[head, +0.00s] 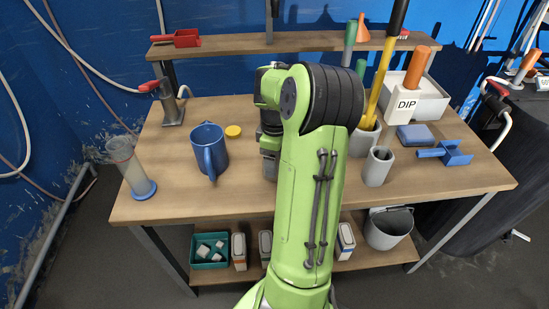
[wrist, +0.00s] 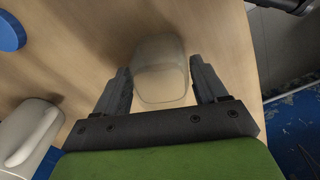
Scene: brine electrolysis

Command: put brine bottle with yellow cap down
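My gripper (wrist: 162,78) has its two dark fingers on either side of a pale, see-through vessel (wrist: 160,72), which looks like the brine bottle. The fingers appear to press on its sides. The wooden tabletop (wrist: 75,55) lies beneath it; I cannot tell whether the vessel touches it. No yellow cap shows on the vessel. A round yellow cap (head: 233,131) is on the table beside the blue mug in the head view. My arm hides most of the gripper and vessel in the head view.
The blue mug (head: 209,150) stands left of my arm, and a cylinder with a blue base (head: 130,168) at the left edge. A grey cup (head: 377,166), a DIP container (head: 404,104) and a blue scoop (head: 448,153) are on the right. The front left tabletop is clear.

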